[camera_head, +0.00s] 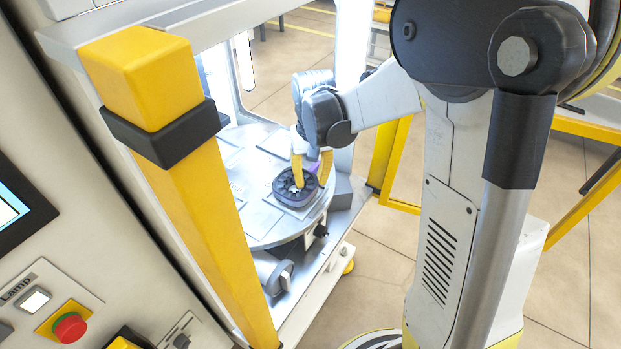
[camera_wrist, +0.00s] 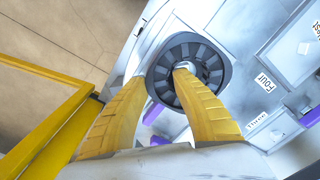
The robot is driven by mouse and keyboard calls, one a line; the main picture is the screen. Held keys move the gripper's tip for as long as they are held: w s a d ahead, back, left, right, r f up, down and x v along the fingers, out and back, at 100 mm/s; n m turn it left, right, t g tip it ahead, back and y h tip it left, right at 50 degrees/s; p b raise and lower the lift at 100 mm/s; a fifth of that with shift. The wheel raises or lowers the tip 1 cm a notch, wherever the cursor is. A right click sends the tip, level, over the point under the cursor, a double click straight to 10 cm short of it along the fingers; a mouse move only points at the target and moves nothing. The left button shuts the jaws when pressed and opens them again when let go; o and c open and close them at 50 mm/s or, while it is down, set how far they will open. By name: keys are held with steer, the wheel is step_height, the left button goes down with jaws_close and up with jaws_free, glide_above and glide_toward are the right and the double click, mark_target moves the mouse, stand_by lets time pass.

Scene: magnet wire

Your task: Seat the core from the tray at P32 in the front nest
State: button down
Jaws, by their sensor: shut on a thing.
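The core (camera_head: 284,188) is a dark, round-cornered ring with segments around a central bore. It is at the front edge of the round grey table, over a light square plate (camera_head: 294,208). In the wrist view the core (camera_wrist: 163,89) is seen from above. My gripper (camera_head: 311,178) comes down on it from above. In the wrist view my gripper's (camera_wrist: 161,76) right fingertip is in the bore and its left one is at the outer rim, shut on the core's wall. The core looks level. Its underside is hidden, so I cannot tell whether it is fully seated.
The round table (camera_head: 262,232) carries other flat plates, one labelled "Four" (camera_wrist: 263,80). Purple parts (camera_wrist: 155,112) show beside the core. A yellow post (camera_head: 196,190) stands at the left, before the table. A yellow frame (camera_wrist: 50,112) borders open floor.

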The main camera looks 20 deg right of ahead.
steer(key=shift+f+b, duration=0.75)
steer(key=shift+f, duration=0.2)
steer(key=c, duration=1)
jaws_free()
steer(key=shift+r, duration=0.1)
steer(key=shift+r+p, duration=1.9)
steer(key=shift+r, duration=0.55)
step_height(320, 180, up, 8)
steer(key=shift+d+f, duration=0.15)
steer(key=shift+f, duration=0.1)
